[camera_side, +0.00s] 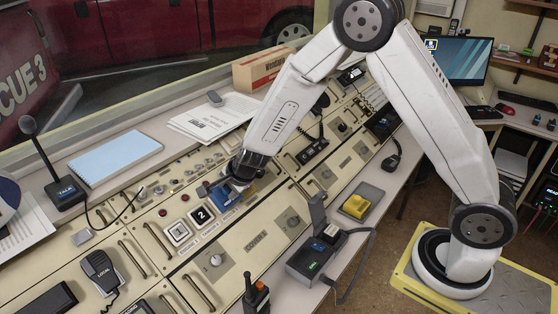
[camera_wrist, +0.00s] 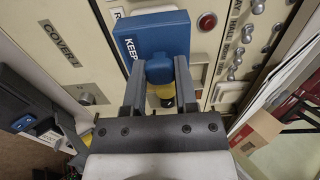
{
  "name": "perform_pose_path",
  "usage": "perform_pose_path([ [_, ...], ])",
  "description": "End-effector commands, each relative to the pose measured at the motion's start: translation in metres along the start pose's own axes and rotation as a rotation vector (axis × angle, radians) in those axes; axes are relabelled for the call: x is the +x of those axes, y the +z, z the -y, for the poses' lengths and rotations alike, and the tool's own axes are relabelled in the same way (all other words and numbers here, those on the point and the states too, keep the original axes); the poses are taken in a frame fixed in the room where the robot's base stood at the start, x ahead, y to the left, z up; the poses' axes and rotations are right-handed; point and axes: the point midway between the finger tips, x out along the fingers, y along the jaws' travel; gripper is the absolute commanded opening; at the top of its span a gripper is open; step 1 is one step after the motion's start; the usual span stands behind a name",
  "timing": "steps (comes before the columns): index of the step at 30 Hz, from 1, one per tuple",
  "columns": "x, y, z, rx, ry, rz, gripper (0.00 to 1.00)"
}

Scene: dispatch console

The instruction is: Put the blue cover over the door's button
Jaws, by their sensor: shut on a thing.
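The blue cover (camera_side: 225,195) is in my gripper (camera_side: 238,178), low over the console's button row in the side view. In the wrist view, the cover (camera_wrist: 155,35) has a flat top with "KEEP" lettering along its edge. My gripper (camera_wrist: 160,75) is shut on the cover's blue raised grip, one dark finger on each side. A yellow part shows between the fingers below the grip. The door's button cannot be made out; the cover and gripper hide the console below them. I cannot tell whether the cover touches the panel.
A square button marked 2 (camera_side: 202,215) and a white one (camera_side: 179,232) lie left of the cover. A red button (camera_wrist: 207,21) is close beside it in the wrist view.

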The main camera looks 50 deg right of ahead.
Motion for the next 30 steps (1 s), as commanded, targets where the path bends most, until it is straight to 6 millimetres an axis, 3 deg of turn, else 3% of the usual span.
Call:
perform_pose_path([
  [15,0.032,0.0,0.0,0.001,0.0,0.0,0.0],
  [27,0.034,0.0,0.0,0.0,0.0,0.0,0.0],
  [28,0.034,0.0,0.0,0.0,0.0,0.0,0.46],
  [30,0.034,0.0,0.0,0.0,0.0,0.001,0.68],
])
